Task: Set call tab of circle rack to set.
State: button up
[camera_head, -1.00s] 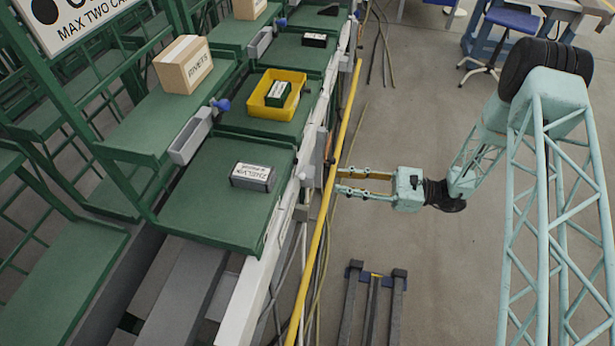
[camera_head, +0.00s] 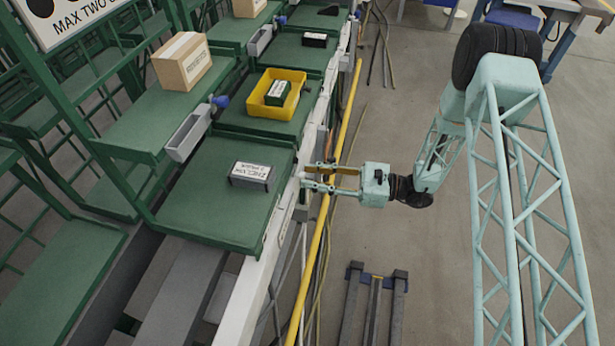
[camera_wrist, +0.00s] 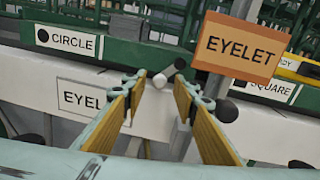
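The circle rack shows in the wrist view as a green edge with a white CIRCLE label (camera_wrist: 68,42) at upper left. In the wrist view my gripper (camera_wrist: 158,79) points at the white ball, with no contact visible.
An orange EYELET sign (camera_wrist: 238,46) hangs close on the right, near my right finger. A SQUARE label (camera_wrist: 270,88) is beyond it. A labelled grey box (camera_head: 251,174) lies on the green shelf. A yellow pipe (camera_head: 322,225) runs along the front; open floor lies right.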

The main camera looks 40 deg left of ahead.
jog(key=shift+s+a, duration=0.3)
jog(key=shift+a, duration=0.3)
jog(key=c, duration=0.9)
jog(key=shift+o, duration=0.2)
jog(key=shift+f, duration=0.1)
jog(key=shift+w+a+f+n+b, duration=0.15)
jog(key=shift+n+b, duration=0.2)
jog(key=shift+n, duration=0.2)
jog(key=shift+w+f+n+b, duration=0.15)
jog(key=shift+n+b, duration=0.15)
jog(key=shift+n, duration=0.25)
jog(key=shift+r, duration=0.1)
